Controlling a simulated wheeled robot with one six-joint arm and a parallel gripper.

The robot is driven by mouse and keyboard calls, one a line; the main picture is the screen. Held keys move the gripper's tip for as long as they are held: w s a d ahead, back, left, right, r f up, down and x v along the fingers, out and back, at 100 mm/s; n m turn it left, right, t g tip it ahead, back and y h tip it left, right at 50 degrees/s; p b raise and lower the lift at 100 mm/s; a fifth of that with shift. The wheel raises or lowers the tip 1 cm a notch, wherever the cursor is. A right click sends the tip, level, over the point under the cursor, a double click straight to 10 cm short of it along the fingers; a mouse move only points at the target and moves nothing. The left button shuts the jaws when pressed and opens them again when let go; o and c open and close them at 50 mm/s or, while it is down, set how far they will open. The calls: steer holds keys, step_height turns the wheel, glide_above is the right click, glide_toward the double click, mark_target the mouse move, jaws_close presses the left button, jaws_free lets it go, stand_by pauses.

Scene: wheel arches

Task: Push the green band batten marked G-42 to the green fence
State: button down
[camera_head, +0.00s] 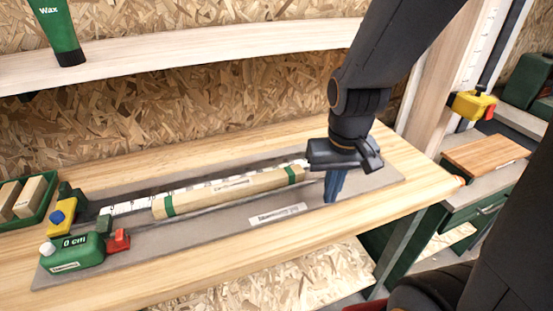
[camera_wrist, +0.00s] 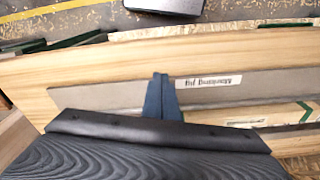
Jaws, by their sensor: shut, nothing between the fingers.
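A pale wooden batten (camera_head: 228,188) with a green band near each end lies lengthwise on the grey marking jig board (camera_head: 370,183), beside a white ruler strip. Its small label is too small to read. One end of it, with a green band, shows in the wrist view (camera_wrist: 285,121). A small green block (camera_head: 104,223) stands near the ruler's left end; I cannot tell if it is the green fence. My gripper (camera_head: 331,200) is shut and empty, its blue fingers pointing down beyond the batten's right end, apart from it. The fingers also show in the wrist view (camera_wrist: 160,92).
A green tray with wooden blocks (camera_head: 45,199) sits far left.

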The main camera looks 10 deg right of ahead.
steer(key=w+d+r+m+g+b, duration=0.1)
steer(key=w+r+m, duration=0.1)
steer(key=w+m, duration=0.6)
steer(key=w+d+r+m, duration=0.2)
steer(key=w+r+m, duration=0.1)
steer(key=w+m, duration=0.45)
steer(key=f+p, duration=0.1)
steer(key=f, duration=0.4)
steer(key=f+p, duration=0.1)
steer(key=f, duration=0.3)
steer(key=shift+w+a+f, duration=0.15)
steer(key=shift+w+f, duration=0.05)
steer(key=shift+f, duration=0.2)
steer(key=shift+s+a+r+p, duration=0.15)
steer(key=shift+a+p, duration=0.15)
steer(key=shift+a, duration=0.35)
steer(key=shift+s+a+f+p, duration=0.1)
steer(key=shift+a+p, duration=0.2)
steer(key=shift+a, duration=0.3)
steer(key=shift+s+a, duration=0.1)
steer(key=shift+a, duration=0.6)
